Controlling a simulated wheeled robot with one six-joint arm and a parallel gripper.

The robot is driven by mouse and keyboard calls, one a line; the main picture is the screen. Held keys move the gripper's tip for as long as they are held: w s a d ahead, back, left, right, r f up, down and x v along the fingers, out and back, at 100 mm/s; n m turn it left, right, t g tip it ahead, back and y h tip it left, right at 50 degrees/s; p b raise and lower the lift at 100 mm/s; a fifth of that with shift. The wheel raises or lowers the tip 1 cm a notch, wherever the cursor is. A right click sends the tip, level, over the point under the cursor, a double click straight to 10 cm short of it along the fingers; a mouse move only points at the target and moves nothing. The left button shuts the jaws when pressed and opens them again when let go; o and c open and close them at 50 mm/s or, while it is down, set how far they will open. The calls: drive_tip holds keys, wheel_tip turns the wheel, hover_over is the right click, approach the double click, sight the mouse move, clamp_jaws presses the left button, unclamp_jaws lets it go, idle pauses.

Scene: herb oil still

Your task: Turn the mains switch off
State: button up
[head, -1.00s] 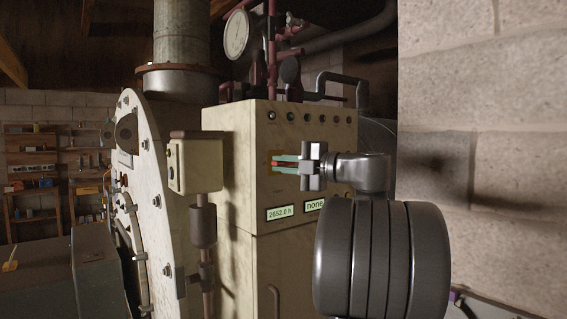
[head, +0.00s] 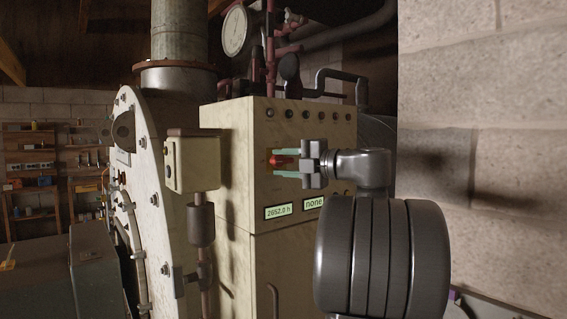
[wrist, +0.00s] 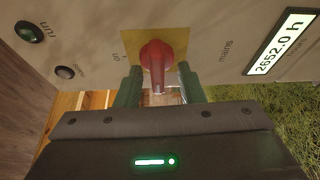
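The mains switch is a red knob (head: 281,161) on a yellow plate (wrist: 130,45) on the front of a cream cabinet (head: 240,150). In the wrist view the red knob (wrist: 158,57) sits between my two green fingers, with a small gap showing on each side. My gripper (head: 277,163) is open around the knob, one finger above it and one below in the head view. Small on/off lettering is beside the plate, but I cannot tell which mark the knob points at.
A display reading 2652.0 h (head: 278,211) and one reading "none" (head: 314,203) are below the switch. A block wall (head: 480,130) is close on the right.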

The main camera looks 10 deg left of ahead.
drive_tip(key=shift+s+a+r, duration=0.1)
drive_tip(key=shift+s, duration=0.15)
drive_tip(key=b+v, duration=0.1)
drive_tip(key=v, duration=1.3)
drive_tip(key=shift+b, duration=0.3)
drive_tip(key=shift+w, duration=0.15)
idle(0.6)
